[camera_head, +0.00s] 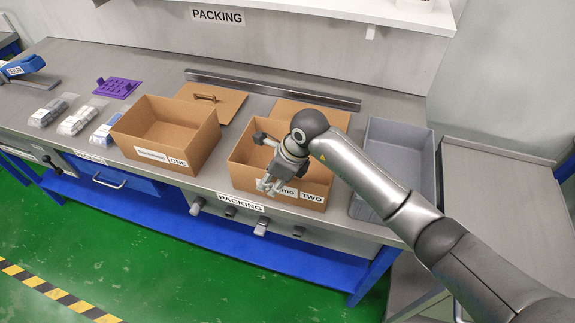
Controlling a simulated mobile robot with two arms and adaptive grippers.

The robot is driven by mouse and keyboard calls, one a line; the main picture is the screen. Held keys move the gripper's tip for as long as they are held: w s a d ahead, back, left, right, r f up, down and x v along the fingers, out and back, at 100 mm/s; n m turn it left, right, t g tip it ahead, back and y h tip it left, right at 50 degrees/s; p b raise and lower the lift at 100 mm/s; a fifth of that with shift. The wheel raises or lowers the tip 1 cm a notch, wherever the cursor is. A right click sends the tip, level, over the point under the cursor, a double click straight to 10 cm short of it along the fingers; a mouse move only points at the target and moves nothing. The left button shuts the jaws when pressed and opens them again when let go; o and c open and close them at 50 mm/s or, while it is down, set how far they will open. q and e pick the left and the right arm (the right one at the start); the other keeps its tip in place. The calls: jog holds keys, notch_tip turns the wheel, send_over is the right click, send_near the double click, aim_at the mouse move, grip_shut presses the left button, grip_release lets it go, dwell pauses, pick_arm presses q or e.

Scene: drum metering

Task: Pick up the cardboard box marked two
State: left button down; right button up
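The cardboard box marked two (310,187) stands open on the steel packing table, its label TWO partly covered on the front wall. My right arm comes in from the right and reaches over this box. My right gripper (269,186) points down at the box's front wall, left of the word TWO. I cannot tell whether its fingers touch or straddle the wall, or how far apart they are. The arm hides part of the box's inside and right side. My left gripper is not in view.
Another open cardboard box, marked ONE (190,164), stands to the left. A grey bin (428,170) is to the right. Cardboard lids (228,103) and a metal bar (270,88) lie behind. Bagged parts (82,119) and a purple rack (117,87) are at left.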

grip_shut()
jog(key=shift+r, duration=0.2)
